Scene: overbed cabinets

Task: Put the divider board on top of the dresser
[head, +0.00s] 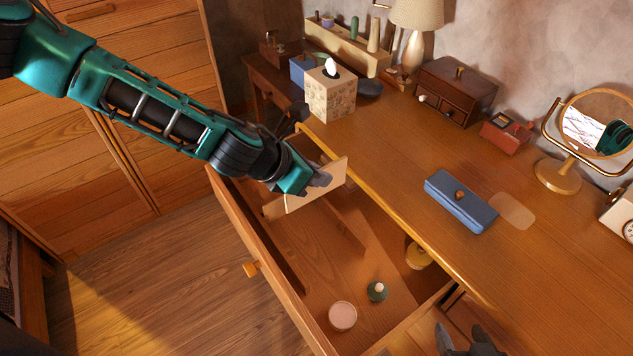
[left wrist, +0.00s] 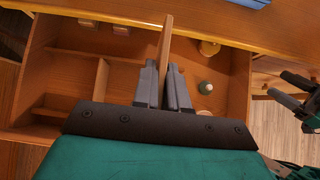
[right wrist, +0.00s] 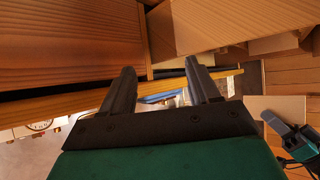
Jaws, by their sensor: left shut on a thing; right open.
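The divider board (head: 316,187) is a thin, light wooden panel. My left gripper (head: 318,180) is shut on it and holds it over the open drawer. In the left wrist view the board (left wrist: 164,45) stands edge-on between the fingers (left wrist: 164,88). It also shows in the right wrist view (right wrist: 278,107). The dresser top (head: 420,155) is broad brown wood to the right of the board. My right gripper (head: 468,343) is at the bottom edge of the head view, by the dresser front. It is open and empty in the right wrist view (right wrist: 162,75).
On top stand a tissue box (head: 331,95), blue case (head: 461,200), small chest (head: 455,90) and mirror (head: 597,125).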

